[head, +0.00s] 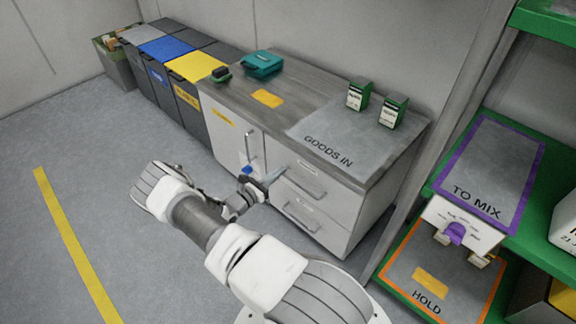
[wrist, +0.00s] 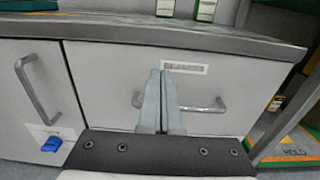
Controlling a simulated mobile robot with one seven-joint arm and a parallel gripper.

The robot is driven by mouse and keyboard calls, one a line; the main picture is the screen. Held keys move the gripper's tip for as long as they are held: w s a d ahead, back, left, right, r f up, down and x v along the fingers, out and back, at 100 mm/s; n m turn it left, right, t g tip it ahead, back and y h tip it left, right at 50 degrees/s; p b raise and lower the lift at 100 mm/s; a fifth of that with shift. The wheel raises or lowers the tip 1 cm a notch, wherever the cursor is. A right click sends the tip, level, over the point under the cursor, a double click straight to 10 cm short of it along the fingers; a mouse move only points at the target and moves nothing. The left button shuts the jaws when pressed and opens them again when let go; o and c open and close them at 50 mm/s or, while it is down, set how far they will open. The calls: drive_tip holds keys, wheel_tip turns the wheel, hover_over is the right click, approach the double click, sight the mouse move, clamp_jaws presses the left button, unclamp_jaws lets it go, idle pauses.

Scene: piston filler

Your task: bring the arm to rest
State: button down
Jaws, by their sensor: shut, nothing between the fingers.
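My arm reaches out low in front of the counter in the head view. My gripper (head: 267,180) is at the front of the cabinet, near the drawers. In the wrist view my gripper (wrist: 165,76) has its two grey fingers together with nothing between them. A drawer handle (wrist: 200,107) shows behind the fingers, and the fingers overlap it in the picture. I cannot tell whether they touch it. The drawer front (wrist: 100,80) looks closed.
The counter (head: 225,100) bears a teal case (head: 262,64), two green-and-white boxes (head: 358,95) and a grey GOODS IN mat (head: 310,127). Bins (head: 185,100) stand left of it. A green shelf (head: 555,175) is at the right. Floor at the left (head: 90,160) is clear.

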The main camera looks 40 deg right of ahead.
drive_tip(key=a, duration=0.7)
drive_tip(key=s+a+r+m+g+y, duration=0.1)
drive_tip(key=s+a+r+m+y, duration=0.2)
drive_tip(key=r, duration=0.6)
drive_tip(key=s+a+r+m+g+y, duration=0.1)
drive_tip(key=a+r+m+g+y, duration=0.1)
drive_tip(key=a+r+m+y, duration=0.5)
drive_tip(key=s+r+m+g, duration=0.1)
drive_tip(key=r+m, duration=0.2)
drive_tip(key=r, duration=0.8)
drive_tip(key=s+a+r+m+t+y, duration=0.6)
drive_tip(key=s+a+r+t+y, duration=0.2)
drive_tip(key=s+a+r, duration=0.7)
wheel_tip(320, 180, up, 20)
drive_tip(key=s+d+p, duration=0.1)
drive_tip(key=p, duration=1.8)
drive_tip(key=shift+s+f, duration=0.2)
drive_tip(key=shift+s, duration=0.05)
drive_tip(key=shift+s, duration=0.2)
